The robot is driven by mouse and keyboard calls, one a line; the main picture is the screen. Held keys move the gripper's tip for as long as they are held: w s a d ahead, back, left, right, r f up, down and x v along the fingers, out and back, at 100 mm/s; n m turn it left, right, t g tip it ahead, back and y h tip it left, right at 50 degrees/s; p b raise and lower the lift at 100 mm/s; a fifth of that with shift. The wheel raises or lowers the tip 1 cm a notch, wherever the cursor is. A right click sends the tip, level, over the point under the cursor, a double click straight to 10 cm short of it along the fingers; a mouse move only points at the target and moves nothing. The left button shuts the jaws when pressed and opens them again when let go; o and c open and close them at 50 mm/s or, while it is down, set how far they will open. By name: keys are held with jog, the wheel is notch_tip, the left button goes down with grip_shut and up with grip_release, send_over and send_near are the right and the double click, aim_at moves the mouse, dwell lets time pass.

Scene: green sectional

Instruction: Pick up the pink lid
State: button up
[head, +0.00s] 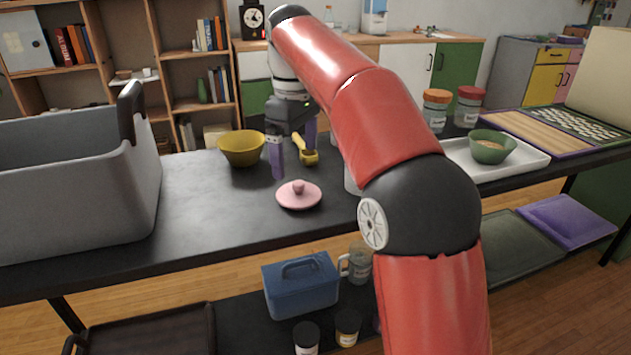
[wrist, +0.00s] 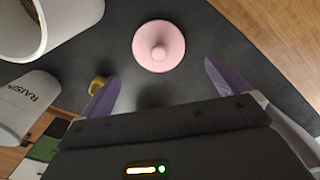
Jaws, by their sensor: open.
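The pink lid (head: 299,195) is a round disc with a small knob on top, lying flat on the dark table. In the wrist view the pink lid (wrist: 158,46) lies ahead of the fingertips, between their lines and apart from them. My gripper (head: 293,160) is open and empty, with its purple fingers pointing down above the table, just behind the lid in the head view. The two fingers of my gripper (wrist: 162,80) stand wide apart in the wrist view. Nothing covers the lid.
A yellow bowl (head: 241,148) and a yellow utensil (head: 305,151) stand near my gripper. A large grey bin (head: 80,185) is at left. A white jar labelled RAISIN (wrist: 27,100) and another white container (wrist: 75,22) show in the wrist view. The table between bin and lid is clear.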

aim_at(298, 182)
jog(key=shift+w+f, duration=0.25)
jog(key=f+b, duration=0.1)
jog(key=f, duration=0.2)
jog(key=f+b, duration=0.1)
jog(key=f, duration=0.3)
jog(key=shift+s+d+f+b, duration=0.15)
jog(key=shift+s+b, duration=0.05)
jog(key=shift+b, duration=0.2)
jog(key=c, duration=0.8)
